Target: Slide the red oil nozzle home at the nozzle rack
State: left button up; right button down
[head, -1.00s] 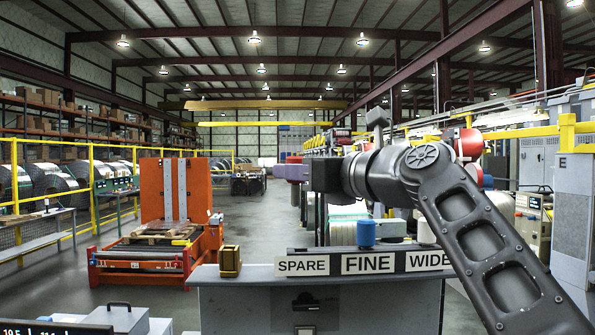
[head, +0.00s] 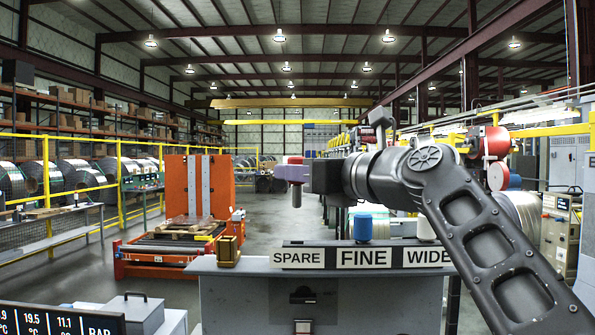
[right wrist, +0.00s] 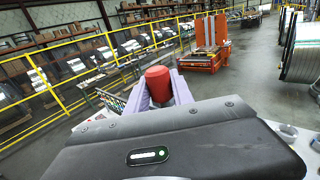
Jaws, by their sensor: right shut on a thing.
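My right gripper (head: 290,173), with pale purple fingers, is shut on the red oil nozzle. In the right wrist view the nozzle's red cap (right wrist: 158,84) stands between the fingers. In the head view a little red (head: 293,159) shows above the fingers and a grey tip (head: 296,197) hangs below them, roughly upright. The nozzle rack (head: 262,245) is on the grey bench, with plates SPARE, FINE and WIDE. The held nozzle appears above the SPARE plate (head: 297,258), in the air and apart from the rack. My left gripper is not in view.
A blue nozzle (head: 363,226) stands behind the FINE plate and a white one (head: 426,229) behind WIDE. A brass block (head: 228,250) sits on the bench left of the rack. An orange machine (head: 190,240) stands beyond. A display (head: 60,320) is at lower left.

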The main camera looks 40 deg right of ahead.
aim_at(298, 200)
jog(key=shift+f+b, duration=1.65)
jog(key=shift+f, duration=0.7)
jog(key=shift+p, duration=0.7)
jog(key=shift+f+b, duration=1.8)
jog(key=shift+f, duration=0.55)
jog(key=c, duration=1)
grip_release()
jog(key=shift+c, duration=0.2)
jog(key=shift+s, duration=0.15)
jog(key=s+b, duration=0.1)
jog(key=s, duration=0.6)
jog(key=shift+s+d+b, duration=0.3)
jog(key=shift+b, duration=0.1)
